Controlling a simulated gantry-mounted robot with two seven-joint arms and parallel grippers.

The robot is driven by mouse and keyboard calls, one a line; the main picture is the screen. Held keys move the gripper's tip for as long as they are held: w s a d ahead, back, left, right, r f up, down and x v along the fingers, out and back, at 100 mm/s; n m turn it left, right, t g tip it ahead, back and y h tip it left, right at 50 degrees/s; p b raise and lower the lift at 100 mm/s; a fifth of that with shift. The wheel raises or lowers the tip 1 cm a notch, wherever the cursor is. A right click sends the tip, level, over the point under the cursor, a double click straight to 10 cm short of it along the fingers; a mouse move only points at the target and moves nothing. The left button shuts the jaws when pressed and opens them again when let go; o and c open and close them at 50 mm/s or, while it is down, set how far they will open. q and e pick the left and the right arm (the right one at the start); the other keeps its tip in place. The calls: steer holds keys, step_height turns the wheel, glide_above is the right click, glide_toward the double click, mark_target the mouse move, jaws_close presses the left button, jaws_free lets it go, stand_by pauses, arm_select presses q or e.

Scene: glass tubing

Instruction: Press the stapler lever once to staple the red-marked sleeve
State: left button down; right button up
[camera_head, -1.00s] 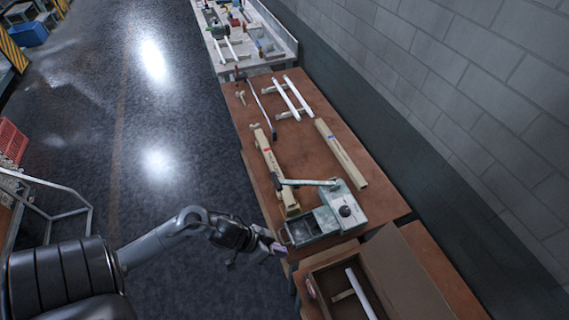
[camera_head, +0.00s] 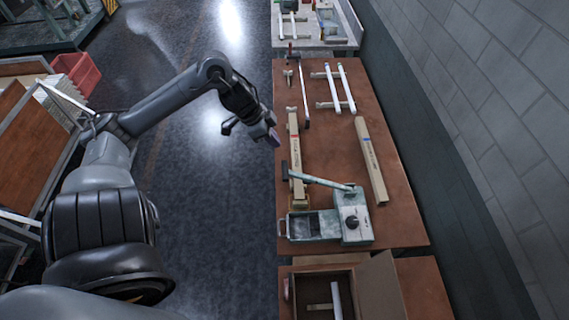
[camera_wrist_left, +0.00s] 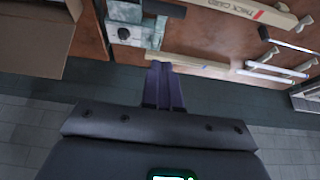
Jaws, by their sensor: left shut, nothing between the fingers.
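The green stapler (camera_head: 352,215) stands at the near end of the brown table, and also shows in the left wrist view (camera_wrist_left: 128,33). Its lever (camera_head: 320,182) slants up to the left to a dark handle (camera_head: 285,171). The red-marked sleeve (camera_head: 294,130), a long tan carton, lies lengthwise with its near part under the lever; its red mark shows in the left wrist view (camera_wrist_left: 258,14). My left gripper (camera_head: 273,138), with purple fingers, is shut and empty, left of the sleeve and beyond the lever handle. My right gripper is not in view.
A blue-marked sleeve (camera_head: 369,160) lies to the right. White tubes on supports (camera_head: 340,88) and a thin rod (camera_head: 303,95) lie farther back. An open box (camera_head: 318,272) stands at the near end.

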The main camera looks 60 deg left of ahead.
arm_select(q)
steer(key=shift+f, duration=0.2)
glide_above(284, 169)
steer(key=w, duration=0.1)
steer(key=f, duration=0.8)
steer(key=shift+w+d+f, duration=0.1)
steer(key=shift+d+f, duration=0.25)
steer(key=f, duration=0.1)
steer(key=s+f, duration=0.1)
steer(key=f, duration=0.1)
steer(key=shift+a+p, duration=0.2)
steer(key=shift+p, duration=0.15)
steer(key=shift+s+a+f, duration=0.1)
steer(key=shift+s+f, duration=0.05)
steer(key=shift+f, duration=0.25)
